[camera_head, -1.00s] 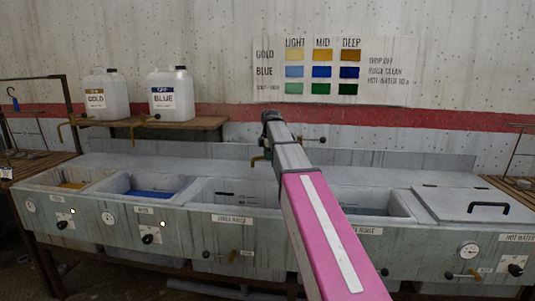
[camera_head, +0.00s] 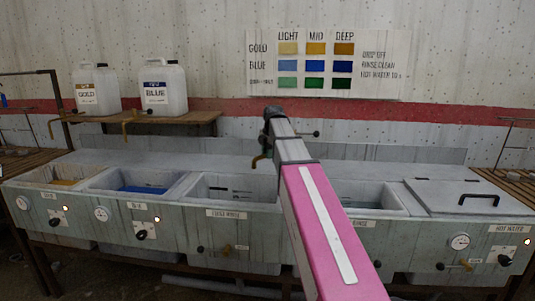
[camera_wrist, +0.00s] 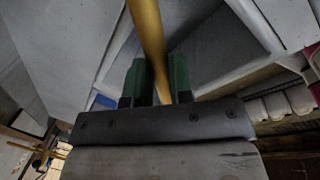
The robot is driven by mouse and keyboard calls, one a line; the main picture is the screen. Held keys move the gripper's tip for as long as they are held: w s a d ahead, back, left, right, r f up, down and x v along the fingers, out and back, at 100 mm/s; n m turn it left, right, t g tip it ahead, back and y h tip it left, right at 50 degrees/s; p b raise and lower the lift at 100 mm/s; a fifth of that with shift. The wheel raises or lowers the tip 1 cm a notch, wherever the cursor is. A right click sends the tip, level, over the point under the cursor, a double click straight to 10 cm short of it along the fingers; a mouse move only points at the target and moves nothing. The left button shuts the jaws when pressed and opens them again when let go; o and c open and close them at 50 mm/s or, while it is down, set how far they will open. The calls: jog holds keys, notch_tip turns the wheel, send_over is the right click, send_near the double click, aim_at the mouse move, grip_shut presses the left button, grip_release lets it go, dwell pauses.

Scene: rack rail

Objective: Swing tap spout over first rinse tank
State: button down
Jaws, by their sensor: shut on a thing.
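In the head view a brass spout (camera_head: 257,160) hangs down just left of the end of my arm, at the rear of an open basin (camera_head: 230,207) whose front label ends in "rinse". A second rinse basin (camera_head: 375,212) is right of it, partly hidden by my pink arm. In the wrist view a brass tube (camera_wrist: 148,35) runs between the two green fingers of my gripper (camera_wrist: 157,82), which is shut on it. In the head view the fingers are hidden behind my arm. A lever with a dark knob (camera_head: 316,134) sticks out right of the arm's end.
Gold (camera_head: 97,90) and blue (camera_head: 163,88) dye jugs stand on a wooden shelf (camera_head: 200,118) at the left. Dye basins with yellow and blue liquid lie below. A lidded hot water tank (camera_head: 440,195) is at the right. A colour chart (camera_head: 320,65) hangs on the wall.

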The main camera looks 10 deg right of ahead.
jog(key=c, duration=1)
grip_release()
jog(key=shift+r, duration=0.15)
jog(key=r, duration=0.3)
jog(key=s+r, duration=0.1)
jog(key=r, duration=0.3)
jog(key=s+d+r, duration=0.1)
jog(key=r, duration=0.2)
jog(key=shift+r, duration=0.2)
